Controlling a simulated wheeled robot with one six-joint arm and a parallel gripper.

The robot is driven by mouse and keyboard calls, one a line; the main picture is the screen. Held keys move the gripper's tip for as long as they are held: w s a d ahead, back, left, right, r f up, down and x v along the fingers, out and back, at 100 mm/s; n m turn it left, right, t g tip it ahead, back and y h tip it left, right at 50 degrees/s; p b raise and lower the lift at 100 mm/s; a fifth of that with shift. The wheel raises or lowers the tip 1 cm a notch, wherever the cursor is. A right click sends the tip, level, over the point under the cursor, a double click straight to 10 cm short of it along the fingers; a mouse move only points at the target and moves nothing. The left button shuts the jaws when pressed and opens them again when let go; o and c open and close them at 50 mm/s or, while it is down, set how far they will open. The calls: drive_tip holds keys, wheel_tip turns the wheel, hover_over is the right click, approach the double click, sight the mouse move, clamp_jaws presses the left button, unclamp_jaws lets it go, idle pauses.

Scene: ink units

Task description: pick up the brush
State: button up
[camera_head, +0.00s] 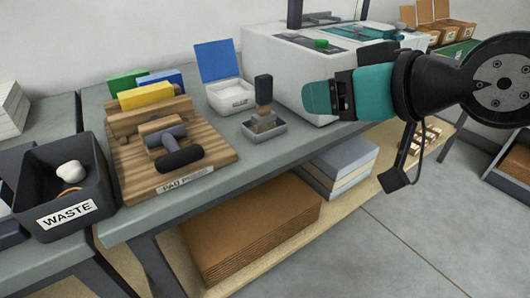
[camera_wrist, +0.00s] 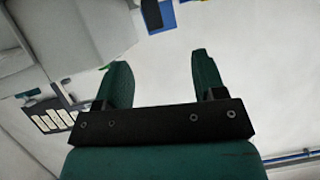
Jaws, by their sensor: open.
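What looks like the brush (camera_head: 264,92), with a dark block handle and a tan lower part, stands upright in a small grey dish (camera_head: 251,133) near the bench's front edge. My gripper (camera_head: 325,98) is to the right of it in the head view, in front of the white machine, with clear space between. In the wrist view my gripper (camera_wrist: 160,76) has its two teal fingers spread apart with nothing between them. I cannot make out the brush in the wrist view.
The white machine (camera_head: 268,55) stands right of the dish. A white box with a raised blue lid (camera_head: 215,60) is behind it. Left are a wooden board (camera_head: 215,157) with a dark-handled tool (camera_head: 180,158) and a black WASTE bin (camera_head: 88,160).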

wheel_tip(320, 180, down, 4)
drive_tip(key=w+t+y+b, duration=0.1)
drive_tip(key=w+t+b, duration=0.15)
drive_tip(key=b, duration=0.25)
drive_tip(key=t+y+p, duration=0.1)
drive_tip(key=t+p, duration=0.1)
drive_tip(key=p, duration=0.6)
approach(267, 81)
drive_tip(key=p+x, duration=0.4)
drive_tip(key=x, duration=0.1)
drive_tip(key=p+x, duration=0.3)
drive_tip(key=shift+s+r, duration=0.1)
drive_tip(key=shift+r, duration=0.2)
drive_tip(key=p+x, duration=0.4)
drive_tip(key=shift+w+a+f+p, duration=0.25)
drive_tip(key=shift+w+f+p, duration=0.05)
drive_tip(key=shift+w, duration=0.15)
